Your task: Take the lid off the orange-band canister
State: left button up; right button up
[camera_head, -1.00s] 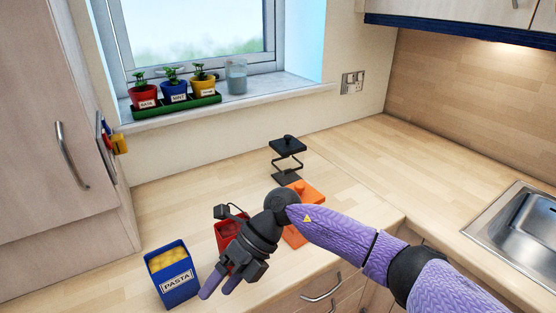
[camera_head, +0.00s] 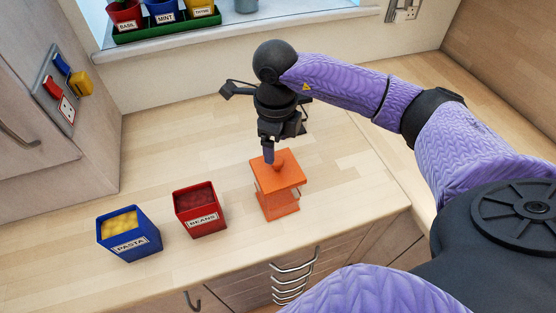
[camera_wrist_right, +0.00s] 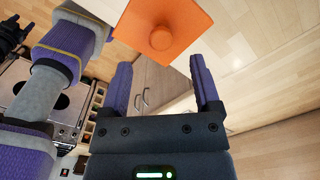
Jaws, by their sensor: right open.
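The orange-band canister (camera_head: 281,207) stands upright on the worktop, right of the two open tins. Its square orange lid (camera_head: 291,174) is on top, with a round knob in the middle. The lid (camera_wrist_right: 185,22) and its knob (camera_wrist_right: 162,38) also show at the top of the right wrist view, beyond the fingertips. My right gripper (camera_head: 270,158) points down just above the lid, close to the knob; its fingers are apart with nothing between them (camera_wrist_right: 163,72). A dark part at the left edge of the wrist view looks like my left gripper (camera_wrist_right: 12,36); its jaws are unclear.
A red BEANS tin (camera_head: 201,212) and a blue PASTA tin (camera_head: 130,235) stand left of the canister. The worktop's front edge is close, with drawer handles (camera_head: 293,275) below. Potted herbs (camera_head: 163,12) stand on the windowsill. The worktop behind the tins is clear.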

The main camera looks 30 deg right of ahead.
aim_at(277, 160)
notch_tip(277, 160, down, 4)
jog(key=shift+f, duration=0.1)
jog(key=shift+d, duration=0.1)
grip_shut()
